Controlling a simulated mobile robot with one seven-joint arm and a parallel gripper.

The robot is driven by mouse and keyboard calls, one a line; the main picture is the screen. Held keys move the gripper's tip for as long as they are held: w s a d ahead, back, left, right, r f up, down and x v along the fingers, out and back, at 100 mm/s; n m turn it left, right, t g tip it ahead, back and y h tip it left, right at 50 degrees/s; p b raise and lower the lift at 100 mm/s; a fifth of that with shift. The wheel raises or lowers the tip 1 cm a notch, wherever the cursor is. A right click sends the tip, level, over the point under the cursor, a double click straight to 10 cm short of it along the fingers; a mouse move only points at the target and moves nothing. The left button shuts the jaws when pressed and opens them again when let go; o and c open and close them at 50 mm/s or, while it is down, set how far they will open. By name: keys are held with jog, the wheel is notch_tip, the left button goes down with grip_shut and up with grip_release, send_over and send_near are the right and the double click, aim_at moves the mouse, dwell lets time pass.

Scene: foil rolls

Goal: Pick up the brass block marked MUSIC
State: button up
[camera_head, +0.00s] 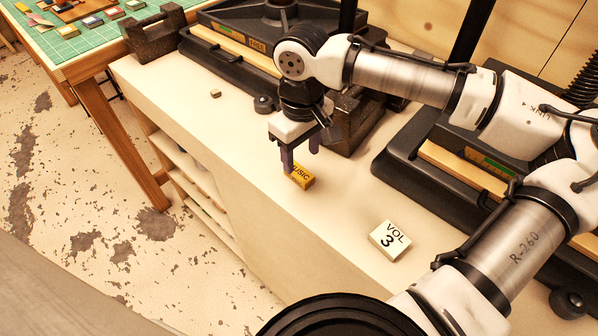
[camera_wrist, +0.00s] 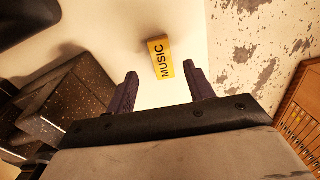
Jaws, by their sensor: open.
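The brass block marked MUSIC (camera_head: 302,177) lies on the pale bench top in the head view, with its lettering partly hidden behind a finger. It also shows in the wrist view (camera_wrist: 161,58), ahead of the fingertips and between their lines, a little nearer the right finger. My gripper (camera_head: 301,158) is open and empty above the bench, just above and behind the block. In the wrist view my gripper (camera_wrist: 160,75) has its two dark fingers spread wide, wider than the block. I cannot tell whether a finger touches it.
A small tan piece (camera_head: 215,93) lies at the left. Black machines (camera_head: 430,150) and dark speckled blocks (camera_wrist: 72,98) stand along the back. The bench front edge drops to a worn floor.

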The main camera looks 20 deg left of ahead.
aim_at(299, 171)
jog(key=shift+a+f+p, duration=0.2)
jog(key=shift+f+p, duration=0.35)
jog(key=shift+f, duration=2)
grip_shut()
